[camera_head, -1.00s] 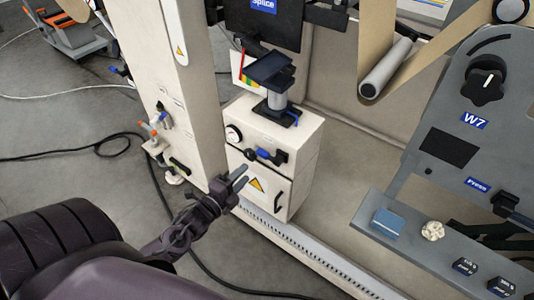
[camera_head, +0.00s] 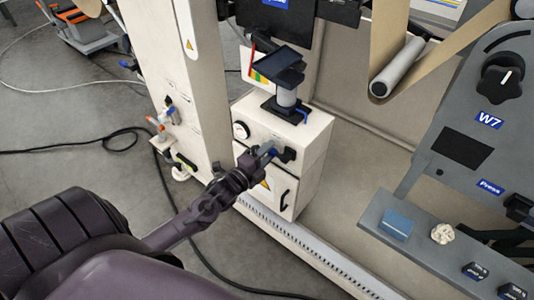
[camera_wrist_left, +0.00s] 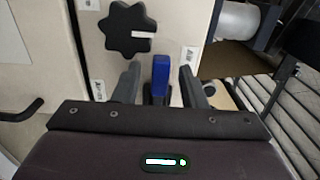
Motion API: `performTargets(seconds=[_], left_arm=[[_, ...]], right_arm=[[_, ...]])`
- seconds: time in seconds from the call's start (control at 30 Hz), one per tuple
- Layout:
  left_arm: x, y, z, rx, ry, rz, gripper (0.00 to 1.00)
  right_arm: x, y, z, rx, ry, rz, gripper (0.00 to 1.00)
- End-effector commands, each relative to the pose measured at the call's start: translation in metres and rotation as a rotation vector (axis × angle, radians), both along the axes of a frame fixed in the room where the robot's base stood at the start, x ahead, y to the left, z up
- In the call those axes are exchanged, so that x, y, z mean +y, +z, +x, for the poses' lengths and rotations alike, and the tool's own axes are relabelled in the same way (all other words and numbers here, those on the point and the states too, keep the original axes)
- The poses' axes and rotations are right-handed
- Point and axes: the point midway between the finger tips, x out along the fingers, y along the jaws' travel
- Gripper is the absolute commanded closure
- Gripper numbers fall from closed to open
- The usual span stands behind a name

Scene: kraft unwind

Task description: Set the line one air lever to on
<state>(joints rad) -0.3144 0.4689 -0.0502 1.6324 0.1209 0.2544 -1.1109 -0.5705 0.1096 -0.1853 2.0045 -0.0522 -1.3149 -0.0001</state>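A blue lever (camera_wrist_left: 160,72) stands out from the front of a cream box (camera_head: 312,150). In the left wrist view it lies between the two dark fingers of my left gripper (camera_wrist_left: 159,84), with a gap showing at each side. In the head view my left gripper (camera_head: 263,156) is at the upper front of the box and partly hides the lever (camera_head: 273,151). Small labels beside the lever are too small to read surely. My right gripper is not in view.
A black star-shaped knob (camera_wrist_left: 130,28) sits close to the lever. The box also has a round gauge (camera_head: 241,130) and a door handle (camera_head: 284,199). Blue-handled valves (camera_head: 170,112) are on the column at left. A grey shelf (camera_head: 412,258) stands at right.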

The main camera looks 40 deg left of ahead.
Motion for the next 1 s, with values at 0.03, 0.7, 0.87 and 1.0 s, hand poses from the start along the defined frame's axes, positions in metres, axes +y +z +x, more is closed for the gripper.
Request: performTargets(seconds=[0.03, 0.7, 0.87, 1.0], left_arm=[[0.000, 0.000, 0.000, 0.000, 0.000, 0.000, 0.66], [0.000, -0.001, 0.000, 0.001, 0.000, -0.016, 1.00], [0.000, -0.003, 0.000, 0.005, 0.001, -0.070, 1.00], [0.000, -0.007, 0.000, 0.013, 0.002, -0.154, 1.00]], right_arm=[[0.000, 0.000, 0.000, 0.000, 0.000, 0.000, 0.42], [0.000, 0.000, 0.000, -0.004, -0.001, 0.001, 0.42], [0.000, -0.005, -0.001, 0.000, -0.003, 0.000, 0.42], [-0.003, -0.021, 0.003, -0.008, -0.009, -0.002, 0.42]])
